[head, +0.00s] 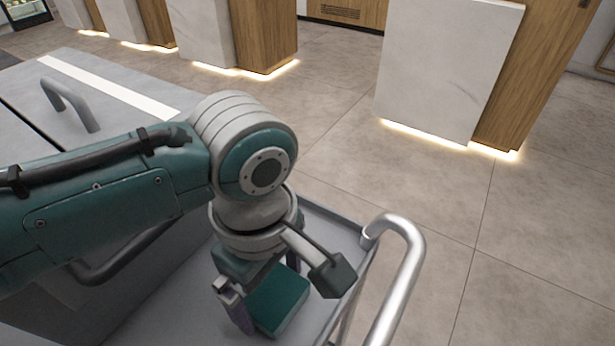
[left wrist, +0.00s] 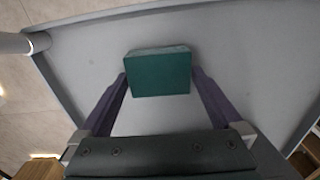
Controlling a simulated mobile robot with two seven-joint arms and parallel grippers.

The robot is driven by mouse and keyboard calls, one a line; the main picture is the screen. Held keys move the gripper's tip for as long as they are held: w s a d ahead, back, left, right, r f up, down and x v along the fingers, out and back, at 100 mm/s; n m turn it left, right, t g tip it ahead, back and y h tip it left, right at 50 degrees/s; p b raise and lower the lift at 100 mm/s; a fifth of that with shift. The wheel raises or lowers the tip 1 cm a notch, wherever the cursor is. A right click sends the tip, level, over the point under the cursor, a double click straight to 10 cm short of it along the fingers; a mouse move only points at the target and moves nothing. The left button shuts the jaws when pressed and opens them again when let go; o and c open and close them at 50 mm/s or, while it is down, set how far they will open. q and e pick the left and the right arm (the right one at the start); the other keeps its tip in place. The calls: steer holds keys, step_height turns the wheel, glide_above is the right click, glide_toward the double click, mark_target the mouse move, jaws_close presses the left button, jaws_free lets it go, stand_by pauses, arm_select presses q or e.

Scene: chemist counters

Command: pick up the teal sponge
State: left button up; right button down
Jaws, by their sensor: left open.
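The teal sponge (head: 278,302) is a rectangular block lying on a grey tray-like cart top (head: 165,312). In the left wrist view the sponge (left wrist: 158,74) lies between the fingertips of my left gripper (left wrist: 158,77). The two purple fingers stand apart on either side of it, close to its sides; I cannot tell whether they touch it. In the head view my left gripper (head: 265,298) points down over the sponge, and its wrist hides part of the far side. My right gripper is not in view.
A raised rim runs round the cart top, and a metal rail handle (head: 408,262) rises at its right end. A grey cabinet with a handle (head: 70,100) stands at the left. Marble and wood counters (head: 445,70) stand farther back, with open tiled floor between.

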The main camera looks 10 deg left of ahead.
mark_target(272, 291)
arm_select(q)
steer(key=shift+f, duration=0.2)
steer(key=c, duration=0.9)
steer(key=shift+c, duration=0.2)
step_height(272, 291, up, 20)
steer(key=p, duration=0.7)
steer(key=shift+p, duration=0.4)
